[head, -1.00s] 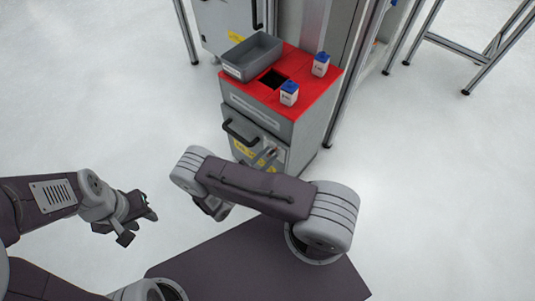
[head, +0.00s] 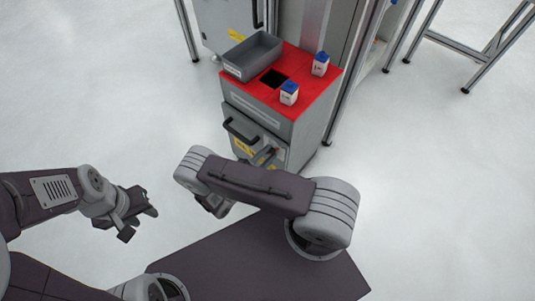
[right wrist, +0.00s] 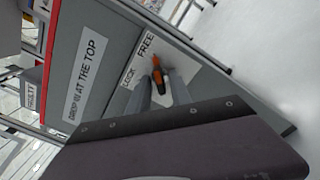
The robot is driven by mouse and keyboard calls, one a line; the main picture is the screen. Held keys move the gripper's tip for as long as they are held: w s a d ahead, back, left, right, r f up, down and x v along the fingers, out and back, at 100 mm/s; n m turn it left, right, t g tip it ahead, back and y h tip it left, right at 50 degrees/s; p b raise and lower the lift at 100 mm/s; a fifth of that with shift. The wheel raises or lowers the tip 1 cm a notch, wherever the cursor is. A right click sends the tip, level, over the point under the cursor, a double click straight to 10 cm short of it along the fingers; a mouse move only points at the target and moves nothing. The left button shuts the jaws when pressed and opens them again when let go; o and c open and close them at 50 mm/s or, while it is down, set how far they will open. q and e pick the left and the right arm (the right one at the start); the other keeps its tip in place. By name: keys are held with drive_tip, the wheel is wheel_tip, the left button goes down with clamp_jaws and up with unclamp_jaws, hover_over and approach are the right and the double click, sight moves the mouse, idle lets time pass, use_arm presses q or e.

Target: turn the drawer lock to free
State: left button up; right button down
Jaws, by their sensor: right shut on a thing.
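The drawer lock's orange lever (right wrist: 157,66) sits on a white plate with the words LOCK (right wrist: 128,78) and FREE (right wrist: 146,43) in the right wrist view. Its tip points up between the two words, closer to FREE. My right gripper (right wrist: 162,80) is shut on the lever, a finger on each side. In the head view a bit of orange lever (head: 273,151) shows on the cabinet front (head: 277,132); my right arm hides most of that gripper. My left gripper (head: 137,214) is open and empty, left of the cabinet over the floor.
A black drawer handle (head: 240,131) is left of the lock. Floor to the right is clear.

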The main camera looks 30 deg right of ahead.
drive_tip(key=c, duration=1.5)
unclamp_jaws()
drive_tip(key=shift+s+a, duration=0.1)
drive_tip(key=shift+a, duration=0.25)
drive_tip(key=p+v, duration=0.1)
drive_tip(key=v, duration=0.7)
drive_tip(key=shift+s+a+p, duration=0.1)
drive_tip(key=shift+p, duration=0.3)
